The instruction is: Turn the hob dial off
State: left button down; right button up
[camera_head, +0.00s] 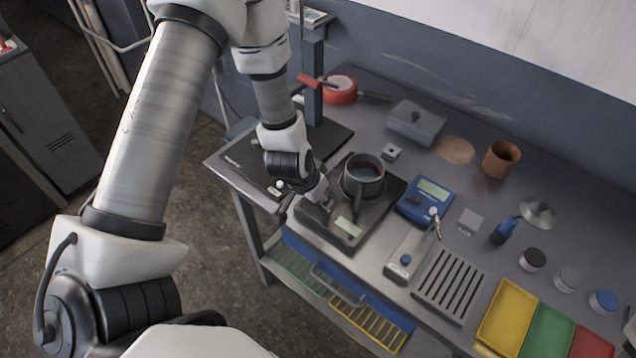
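The hob (378,217) is a dark flat unit on the metal bench, with a pale label or display (348,228) on its front. A dark pan (364,186) with bluish contents sits on it. My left gripper (324,198) reaches down to the hob's front-left part, left of the pan and close to the surface. Its fingers are small and dark against the hob, so I cannot tell whether they are open or shut. I cannot make out the dial; the gripper may cover it. My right gripper is not in view.
A blue device with a display (427,200) stands right of the hob. Behind are a grey lidded box (414,124), a red pan (340,90) and a brown pot (501,160). A slotted rack (450,285) and coloured trays (508,316) lie at the front right.

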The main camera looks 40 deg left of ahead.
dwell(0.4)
pick_arm(q)
jog(key=c, duration=0.8)
grip_release()
jog(key=shift+o, duration=0.2)
jog(key=v, duration=1.2)
jog(key=shift+w, duration=0.1)
